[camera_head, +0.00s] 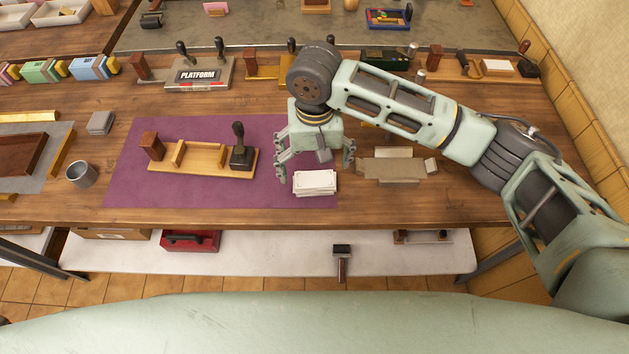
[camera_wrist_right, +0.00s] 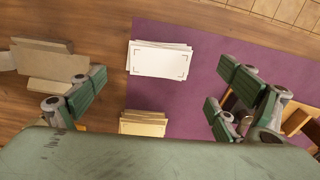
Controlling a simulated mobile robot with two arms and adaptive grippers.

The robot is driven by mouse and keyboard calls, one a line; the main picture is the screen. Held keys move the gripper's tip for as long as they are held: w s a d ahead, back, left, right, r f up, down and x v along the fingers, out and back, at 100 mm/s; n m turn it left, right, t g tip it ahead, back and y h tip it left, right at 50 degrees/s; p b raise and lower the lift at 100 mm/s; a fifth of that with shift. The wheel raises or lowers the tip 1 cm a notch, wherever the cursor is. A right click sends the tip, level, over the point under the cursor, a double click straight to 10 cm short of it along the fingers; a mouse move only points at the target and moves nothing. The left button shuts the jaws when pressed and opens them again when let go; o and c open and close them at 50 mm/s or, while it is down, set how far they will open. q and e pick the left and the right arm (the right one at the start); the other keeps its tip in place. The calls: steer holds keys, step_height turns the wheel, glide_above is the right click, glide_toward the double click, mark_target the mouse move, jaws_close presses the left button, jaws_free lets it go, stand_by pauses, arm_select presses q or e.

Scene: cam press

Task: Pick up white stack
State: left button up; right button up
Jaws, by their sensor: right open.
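The white stack (camera_head: 315,183) is a small pile of white cards on the right part of the purple mat (camera_head: 220,195), near its front edge. In the right wrist view the white stack (camera_wrist_right: 159,59) shows ahead of the fingers, with corner marks on its top card. My right gripper (camera_head: 315,163) is open and empty, above and slightly behind the stack and apart from it. Its two fingers also show in the right wrist view (camera_wrist_right: 158,97), spread wide. My left gripper is not in view.
A wooden press (camera_head: 202,159) with a dark stamp stands on the mat, left of the stack. Tan blocks (camera_head: 391,169) lie to the right. A yellowish stack (camera_wrist_right: 143,123) shows in the right wrist view. A grey cup (camera_head: 81,174) stands left of the mat.

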mark_target(314, 178)
steer(key=f+p, duration=0.2)
steer(key=f, duration=0.4)
steer(key=shift+w+f, duration=0.2)
steer(key=shift+f, duration=0.5)
steer(key=c, duration=1.3)
